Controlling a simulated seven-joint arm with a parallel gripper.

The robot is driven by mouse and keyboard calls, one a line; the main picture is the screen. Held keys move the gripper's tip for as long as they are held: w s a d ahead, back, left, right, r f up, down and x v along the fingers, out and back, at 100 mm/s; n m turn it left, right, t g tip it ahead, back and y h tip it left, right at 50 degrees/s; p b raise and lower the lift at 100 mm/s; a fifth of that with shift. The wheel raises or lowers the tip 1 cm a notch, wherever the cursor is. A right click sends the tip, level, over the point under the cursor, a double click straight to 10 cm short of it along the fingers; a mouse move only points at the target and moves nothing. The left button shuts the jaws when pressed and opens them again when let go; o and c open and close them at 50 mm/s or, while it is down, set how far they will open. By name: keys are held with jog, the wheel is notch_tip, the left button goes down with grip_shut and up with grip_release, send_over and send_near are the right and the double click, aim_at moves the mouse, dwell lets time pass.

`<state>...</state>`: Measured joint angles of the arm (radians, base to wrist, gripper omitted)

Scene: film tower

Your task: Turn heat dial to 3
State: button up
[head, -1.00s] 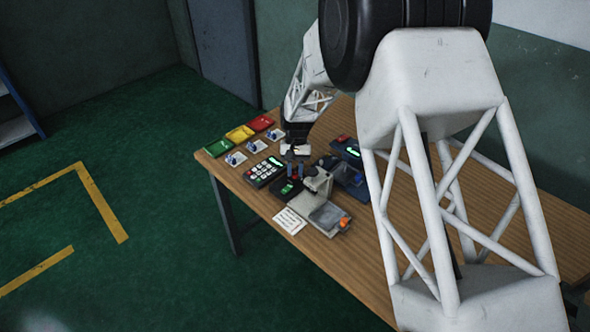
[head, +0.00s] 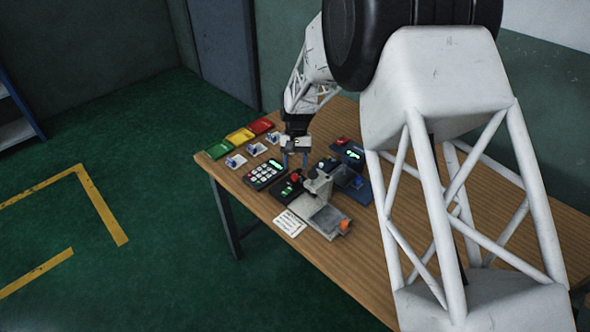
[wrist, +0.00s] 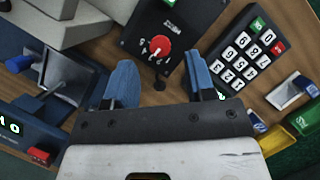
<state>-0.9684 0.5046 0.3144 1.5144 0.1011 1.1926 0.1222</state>
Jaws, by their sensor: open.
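The red heat dial (wrist: 158,43) sits on a black box (wrist: 190,22) with white numbers around part of the dial. Which number it points to is too small to tell. The dial also shows in the head view (head: 295,177), just below my gripper (head: 295,160). In the wrist view my gripper (wrist: 160,78) is open, its two blue fingers wide apart with nothing between them. The dial lies beyond the fingertips, roughly centred between them in the picture, and looks clear of both.
A keypad (wrist: 243,50) is beside the dial box. A grey machine (head: 318,190) stands on its other side, with a blue device (head: 352,184) beyond. Green, yellow and red trays (head: 240,135) line the table's far left. The wooden table (head: 470,215) is bare toward the right.

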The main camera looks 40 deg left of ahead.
jog(key=v, duration=0.4)
jog(key=shift+r, duration=0.15)
dwell(0.5)
